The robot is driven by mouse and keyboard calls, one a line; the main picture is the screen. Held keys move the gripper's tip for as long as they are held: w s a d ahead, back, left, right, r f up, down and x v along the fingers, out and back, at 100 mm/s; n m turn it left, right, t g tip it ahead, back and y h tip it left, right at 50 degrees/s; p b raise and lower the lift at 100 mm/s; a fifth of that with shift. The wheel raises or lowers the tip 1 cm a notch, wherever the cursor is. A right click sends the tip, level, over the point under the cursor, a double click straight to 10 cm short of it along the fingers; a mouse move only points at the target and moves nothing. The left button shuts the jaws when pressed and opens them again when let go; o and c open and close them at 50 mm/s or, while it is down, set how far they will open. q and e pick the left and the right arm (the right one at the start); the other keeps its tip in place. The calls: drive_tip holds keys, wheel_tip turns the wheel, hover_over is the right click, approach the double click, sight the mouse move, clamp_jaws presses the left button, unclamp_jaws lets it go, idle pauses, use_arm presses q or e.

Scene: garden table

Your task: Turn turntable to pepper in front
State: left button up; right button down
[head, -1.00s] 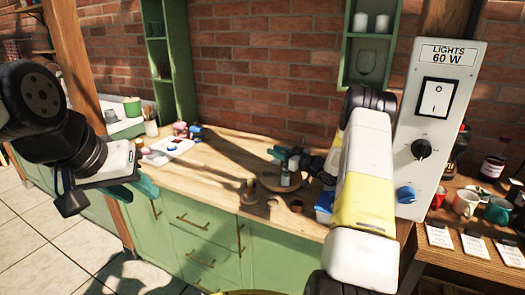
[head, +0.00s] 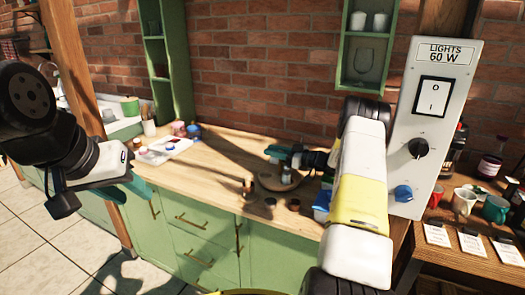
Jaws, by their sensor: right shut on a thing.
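The round wooden turntable (head: 271,183) lies on the wooden counter in the middle of the head view. A small grey-and-white container (head: 286,175) stands on it, near its middle. My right gripper (head: 277,152), with teal fingers, reaches in from the right at the turntable's back edge. It is shut on what seems to be part of the turntable; the fingers hide the exact spot. I cannot make out which thing is the pepper. My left gripper (head: 128,190) hangs left of the counter, away from the turntable; its finger gap is unclear.
Small brown pots or jars (head: 294,205) stand in front of the turntable. A blue tub (head: 322,204) is beside it, partly behind my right arm. A white tray (head: 165,150) with small things is at the counter's left. A light-switch panel (head: 430,130) stands at right.

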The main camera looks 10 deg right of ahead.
drive_tip(key=c, duration=1.1)
unclamp_jaws()
